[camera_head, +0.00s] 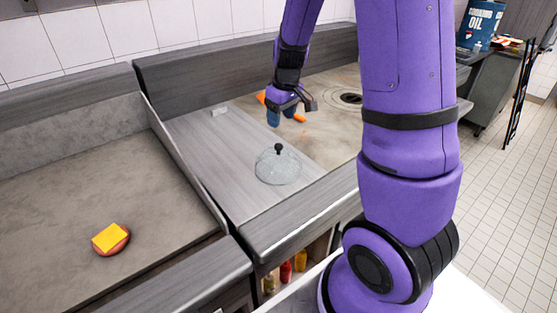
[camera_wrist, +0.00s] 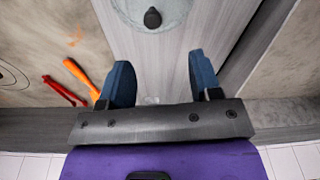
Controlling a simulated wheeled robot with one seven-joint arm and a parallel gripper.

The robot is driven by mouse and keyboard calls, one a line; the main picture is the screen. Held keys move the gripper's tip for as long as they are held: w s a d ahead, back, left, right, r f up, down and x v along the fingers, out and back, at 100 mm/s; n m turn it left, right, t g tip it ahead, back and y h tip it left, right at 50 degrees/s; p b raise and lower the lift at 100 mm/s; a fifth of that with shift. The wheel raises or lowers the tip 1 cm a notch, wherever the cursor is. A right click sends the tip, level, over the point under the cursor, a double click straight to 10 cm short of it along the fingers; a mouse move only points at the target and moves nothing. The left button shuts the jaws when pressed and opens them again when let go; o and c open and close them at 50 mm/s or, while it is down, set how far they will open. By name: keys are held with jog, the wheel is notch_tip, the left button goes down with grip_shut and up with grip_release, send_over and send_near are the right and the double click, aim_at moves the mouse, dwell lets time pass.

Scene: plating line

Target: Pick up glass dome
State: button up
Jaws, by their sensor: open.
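The glass dome (camera_head: 279,170) is a clear, low dome with a black knob on top. It stands on the grey wood-grain counter strip in the middle of the head view. In the wrist view the dome (camera_wrist: 128,18) is at the top edge, cut off by the frame, with its black knob in sight. My gripper (camera_head: 285,116) is above the counter, behind the dome and apart from it. In the wrist view its two blue fingers (camera_wrist: 162,80) are spread with nothing between them, and the knob lies beyond the fingertips.
A patty with yellow cheese (camera_head: 110,238) lies on the griddle at left, behind a raised divider (camera_head: 180,150). Orange-handled (camera_wrist: 82,78) and red-handled (camera_wrist: 62,90) utensils lie beside the strip. Bottles (camera_head: 286,271) stand on a shelf below. The strip around the dome is clear.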

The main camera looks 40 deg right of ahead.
aim_at(278, 145)
jog(key=f, duration=0.4)
jog(key=w+f, duration=0.1)
jog(key=f, duration=0.3)
jog(key=w+f, duration=0.1)
jog(key=f, duration=0.3)
jog(key=shift+w+d+f, duration=0.15)
jog(key=shift+d, duration=0.15)
grip_shut()
